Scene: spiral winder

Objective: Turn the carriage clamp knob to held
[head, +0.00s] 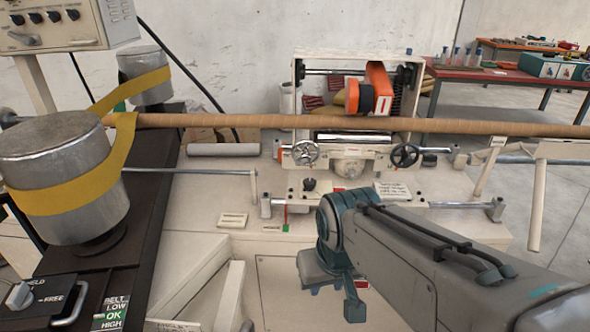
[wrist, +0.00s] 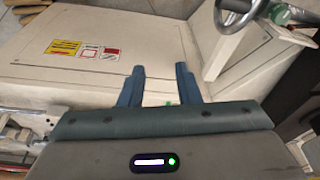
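A grey knob (head: 19,296) sits on a dark panel at the lower left of the head view. Lettering beside it reads "FREE", with a partly cut word ending in "ELD" above. I cannot tell for sure which word the knob points to. My gripper (head: 343,297) is far to the right of this knob, in front of the cream machine front, pointing down. In the wrist view my gripper (wrist: 159,86) has its two blue fingers apart with nothing between them. The knob is not seen in the wrist view.
A metal drum with a yellow belt (head: 65,190) stands behind the panel, and a curved metal handle (head: 72,306) is right of the knob. A long brown tube (head: 240,121) crosses the machine. Handwheels (head: 305,153) stand at its middle. A cream lever (head: 229,297) rises between panel and gripper.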

